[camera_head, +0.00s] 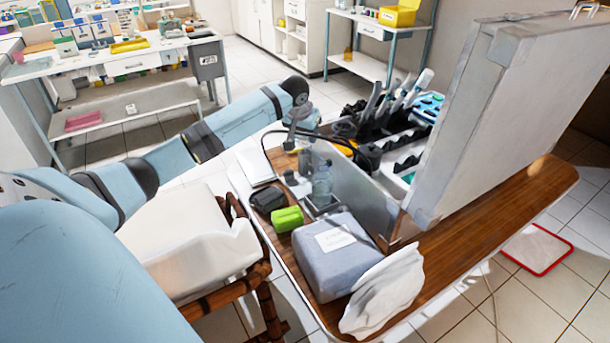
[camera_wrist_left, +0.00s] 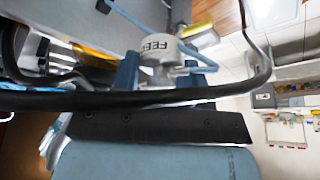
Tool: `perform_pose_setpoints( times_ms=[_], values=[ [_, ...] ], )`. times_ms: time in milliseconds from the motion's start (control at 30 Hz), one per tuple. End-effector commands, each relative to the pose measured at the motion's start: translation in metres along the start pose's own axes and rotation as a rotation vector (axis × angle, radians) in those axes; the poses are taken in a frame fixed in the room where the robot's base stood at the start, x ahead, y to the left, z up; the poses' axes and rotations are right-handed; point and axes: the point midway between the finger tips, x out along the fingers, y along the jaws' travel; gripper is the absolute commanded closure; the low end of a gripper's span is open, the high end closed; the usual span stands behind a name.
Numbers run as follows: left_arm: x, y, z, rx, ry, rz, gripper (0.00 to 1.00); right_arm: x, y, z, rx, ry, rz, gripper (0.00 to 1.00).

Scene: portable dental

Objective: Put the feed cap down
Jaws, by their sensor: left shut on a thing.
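The feed cap (camera_wrist_left: 158,47) is a pale round piece with dark lettering that reads "FEED", partly cut off, in the left wrist view. My left gripper (camera_head: 298,132) is shut on it. In the head view the gripper hangs above the far left part of the wooden table, by the open dental case (camera_head: 340,185). The cap cannot be made out clearly there. A clear bottle (camera_head: 322,188) stands in a small holder close in front of the gripper. A dark cable loops around the gripper area and crosses the left wrist view. My right gripper is not in view.
The case's raised grey lid (camera_head: 485,115) blocks the right side. Dental handpieces (camera_head: 392,98) stand behind. A black round item (camera_head: 267,199), a green block (camera_head: 287,219), a grey-blue pack (camera_head: 335,262) and a white cloth (camera_head: 385,295) fill the table's near left. Bare wood (camera_head: 490,225) shows at right.

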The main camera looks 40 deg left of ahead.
Motion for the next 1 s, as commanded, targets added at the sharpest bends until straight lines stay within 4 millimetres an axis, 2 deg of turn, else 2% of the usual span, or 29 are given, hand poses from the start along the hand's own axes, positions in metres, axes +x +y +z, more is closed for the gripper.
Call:
perform_pose_setpoints(
  times_ms=[33,200,400,667,900,1000],
  values=[
    [0.017,0.0,0.008,0.0,-0.005,-0.001,0.84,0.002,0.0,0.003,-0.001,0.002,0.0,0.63],
    [0.059,0.0,0.025,0.0,-0.004,0.0,0.84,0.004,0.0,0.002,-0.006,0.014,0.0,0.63],
    [0.098,0.001,0.041,0.001,-0.002,0.001,0.84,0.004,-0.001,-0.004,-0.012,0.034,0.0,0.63],
    [0.117,0.001,0.049,0.001,-0.001,0.001,0.84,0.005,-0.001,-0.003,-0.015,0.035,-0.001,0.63],
    [0.148,0.001,0.062,0.002,-0.002,0.0,0.84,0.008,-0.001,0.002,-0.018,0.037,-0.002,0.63],
    [0.15,0.001,0.063,0.002,0.0,0.001,0.84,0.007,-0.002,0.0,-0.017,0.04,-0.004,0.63]
  ],
)
